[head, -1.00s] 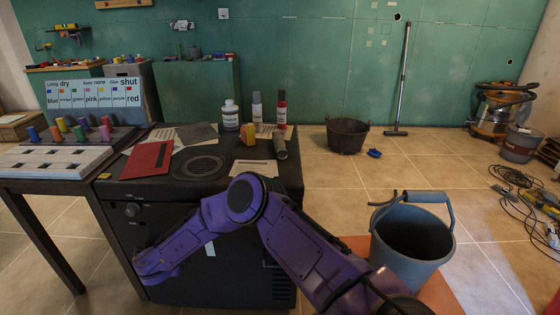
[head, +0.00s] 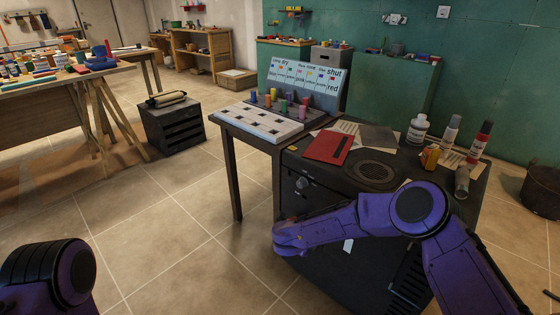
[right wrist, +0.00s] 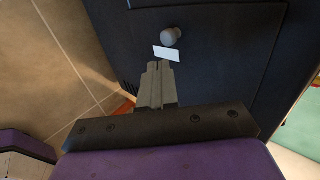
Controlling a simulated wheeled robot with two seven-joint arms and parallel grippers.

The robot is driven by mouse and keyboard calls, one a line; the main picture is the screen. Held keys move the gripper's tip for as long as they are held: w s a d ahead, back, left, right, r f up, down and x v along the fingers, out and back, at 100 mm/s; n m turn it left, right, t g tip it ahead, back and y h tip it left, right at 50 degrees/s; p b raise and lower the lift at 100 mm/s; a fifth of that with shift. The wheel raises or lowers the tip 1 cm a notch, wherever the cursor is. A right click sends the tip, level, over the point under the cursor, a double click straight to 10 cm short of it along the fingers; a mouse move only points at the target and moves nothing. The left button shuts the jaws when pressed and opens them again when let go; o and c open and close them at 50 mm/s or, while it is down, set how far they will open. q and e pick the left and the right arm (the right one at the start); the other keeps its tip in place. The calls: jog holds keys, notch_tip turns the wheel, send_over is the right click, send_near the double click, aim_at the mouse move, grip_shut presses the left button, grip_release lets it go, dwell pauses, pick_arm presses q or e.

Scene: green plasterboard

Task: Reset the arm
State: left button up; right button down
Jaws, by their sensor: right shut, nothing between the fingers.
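My right arm (head: 420,210) comes in from the right in the head view and bends at the elbow, with its forearm reaching left across the front of a black cabinet. Its fingers cannot be made out there. In the right wrist view my right gripper (right wrist: 157,68) is shut and empty, with its fingertips just below a white label (right wrist: 166,53) and a grey knob (right wrist: 171,36) on a dark panel. Whether the fingers touch the panel is unclear. A link of my left arm (head: 48,275) shows at the bottom left in the head view. My left gripper is out of view.
The black cabinet (head: 390,262) carries bottles, a red folder (head: 327,147) and papers. A table (head: 229,118) with a slotted white board and coloured pegs adjoins it. A workbench (head: 60,85) and black drawer box (head: 172,127) stand left. Tiled floor between is clear.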

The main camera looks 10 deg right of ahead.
jog(key=s+a+f+n+t+y+p, duration=0.1)
jog(key=s+f+n+y, duration=0.1)
jog(key=s+f+n, duration=0.4)
jog(key=s+a+f+n+t+y+p, duration=0.1)
jog(key=s+f+n+p, duration=0.1)
jog(key=s+n, duration=0.7)
jog(key=s+d+r+n+g+p, duration=0.1)
jog(key=s+d+n, duration=0.1)
jog(key=s, duration=0.6)
jog(key=s+d+r+n+g+p, duration=0.1)
jog(key=s+d, duration=0.3)
jog(key=s, duration=0.4)
jog(key=s+d+r+n+g+y+p, duration=0.1)
jog(key=s+d+r+n+g+p, duration=0.1)
jog(key=s, duration=0.6)
jog(key=shift+s+d+n+p, duration=0.4)
jog(key=shift+d+n+p, duration=0.2)
jog(key=shift+d+n, duration=0.3)
